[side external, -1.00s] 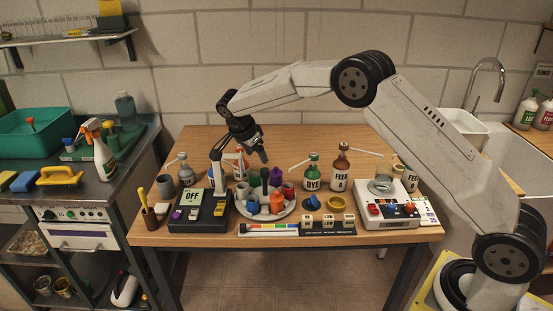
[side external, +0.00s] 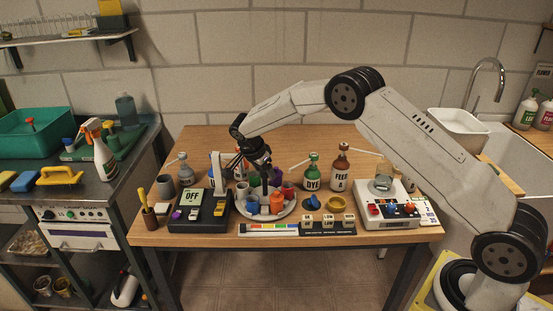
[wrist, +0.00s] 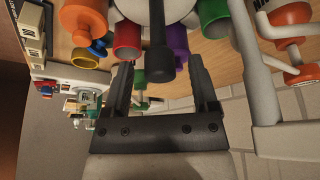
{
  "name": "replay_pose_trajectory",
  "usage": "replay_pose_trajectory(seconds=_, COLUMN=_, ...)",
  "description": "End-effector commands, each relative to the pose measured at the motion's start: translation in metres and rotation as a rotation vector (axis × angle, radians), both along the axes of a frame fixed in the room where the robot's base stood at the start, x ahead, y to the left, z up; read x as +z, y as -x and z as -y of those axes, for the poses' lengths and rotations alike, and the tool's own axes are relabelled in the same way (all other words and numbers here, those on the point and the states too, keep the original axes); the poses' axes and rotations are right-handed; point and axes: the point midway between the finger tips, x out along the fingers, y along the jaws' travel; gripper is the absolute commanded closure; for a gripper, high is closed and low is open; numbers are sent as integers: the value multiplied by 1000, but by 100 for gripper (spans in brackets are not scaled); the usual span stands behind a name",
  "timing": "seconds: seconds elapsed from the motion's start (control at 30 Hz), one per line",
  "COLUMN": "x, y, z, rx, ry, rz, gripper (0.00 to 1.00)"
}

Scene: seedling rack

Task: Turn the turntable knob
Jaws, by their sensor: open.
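The turntable (side external: 287,213) is a round white tray carrying several coloured cups, on the front middle of the wooden table. Its dark upright knob (side external: 264,187) stands at the centre among the cups. In the wrist view the black knob (wrist: 160,62) rises between my two fingers, with visible space on both sides. My gripper (side external: 263,168) points down over the turntable, close above the cups. It is open in the wrist view (wrist: 161,70) and around the knob without closing on it. How deep the fingers reach along the knob is hard to tell.
A black device with an OFF display (side external: 192,197) and a raised light arm stands close left. A white scale-like device (side external: 388,215) is farther right.

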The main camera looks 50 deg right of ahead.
Motion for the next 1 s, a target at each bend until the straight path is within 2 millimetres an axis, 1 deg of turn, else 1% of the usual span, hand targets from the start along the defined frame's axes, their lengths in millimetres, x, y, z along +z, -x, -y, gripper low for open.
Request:
replay_pose_trajectory(seconds=0.13, x=0, y=0, z=0, rx=0, ry=0, rz=0, gripper=24)
replay_pose_trajectory(seconds=0.17, x=0, y=0, z=0, rx=0, ry=0, rz=0, gripper=27)
replay_pose_trajectory(seconds=0.2, x=0, y=0, z=0, rx=0, ry=0, rz=0, gripper=40)
replay_pose_trajectory(seconds=0.27, x=0, y=0, z=0, rx=0, ry=0, rz=0, gripper=59)
replay_pose_trajectory(seconds=0.3, x=0, y=0, z=0, rx=0, ry=0, rz=0, gripper=72)
replay_pose_trajectory(seconds=0.4, x=0, y=0, z=0, rx=0, ry=0, rz=0, gripper=100)
replay_pose_trajectory(seconds=0.77, x=0, y=0, z=0, rx=28, ry=-1, rz=0, gripper=100)
replay_pose_trajectory(seconds=1.0, x=0, y=1, z=-1, rx=125, ry=-2, rz=-1, gripper=100)
